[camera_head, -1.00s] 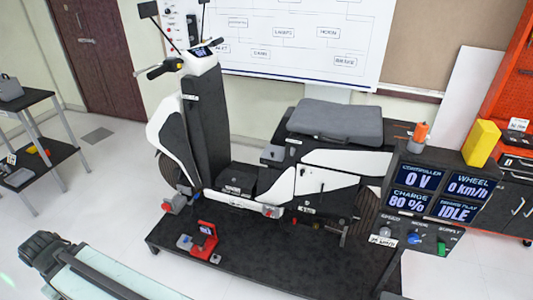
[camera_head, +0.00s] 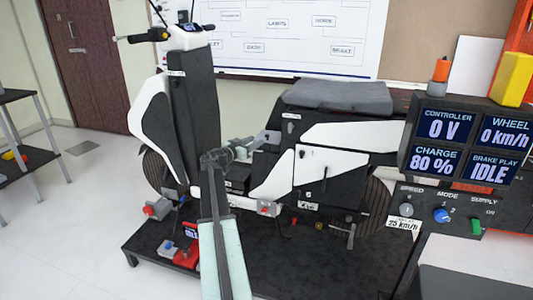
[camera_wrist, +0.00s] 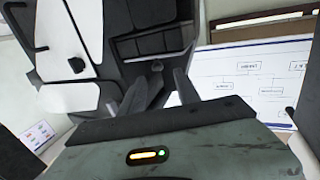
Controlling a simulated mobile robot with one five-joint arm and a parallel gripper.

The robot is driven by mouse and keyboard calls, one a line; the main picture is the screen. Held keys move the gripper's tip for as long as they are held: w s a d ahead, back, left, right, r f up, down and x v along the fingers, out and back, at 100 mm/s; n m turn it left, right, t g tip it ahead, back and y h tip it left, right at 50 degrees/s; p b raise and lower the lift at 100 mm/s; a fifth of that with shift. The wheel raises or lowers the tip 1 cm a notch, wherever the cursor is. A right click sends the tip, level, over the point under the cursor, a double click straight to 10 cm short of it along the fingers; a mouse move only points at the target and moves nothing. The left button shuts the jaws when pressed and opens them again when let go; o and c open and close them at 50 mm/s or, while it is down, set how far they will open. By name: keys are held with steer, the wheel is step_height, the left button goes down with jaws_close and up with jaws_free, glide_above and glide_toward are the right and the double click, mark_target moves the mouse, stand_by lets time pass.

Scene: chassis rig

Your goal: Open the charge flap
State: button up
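The scooter (camera_head: 330,175) stands on a black platform, with white side panels and a grey seat. Its dark body section (camera_head: 291,128) below the seat front carries a small pale label. I cannot tell for certain which part is the charge flap. My gripper (camera_head: 268,138) is raised in front of this dark section, its tip partly lost against it. In the wrist view my gripper (camera_wrist: 158,88) has its two fingers apart with nothing between them. Beyond them are a dark recessed panel (camera_wrist: 152,44) and a small grey knob. I cannot tell whether the fingers touch the scooter.
A console (camera_head: 465,160) at the right reads controller 0 V, charge 80 %, wheel 0 km/h and brake play IDLE. A red-and-grey device (camera_head: 183,252) sits on the platform (camera_head: 310,262) left of my arm. A whiteboard (camera_head: 290,45) hangs behind.

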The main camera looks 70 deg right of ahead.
mark_target(267, 135)
steer(key=x, duration=0.8)
steer(key=shift+s+d+r, duration=0.25)
steer(key=shift+s+d, duration=0.05)
steer(key=shift+s, duration=0.05)
jaws_close()
steer(key=shift+a, duration=0.1)
stand_by(0.8)
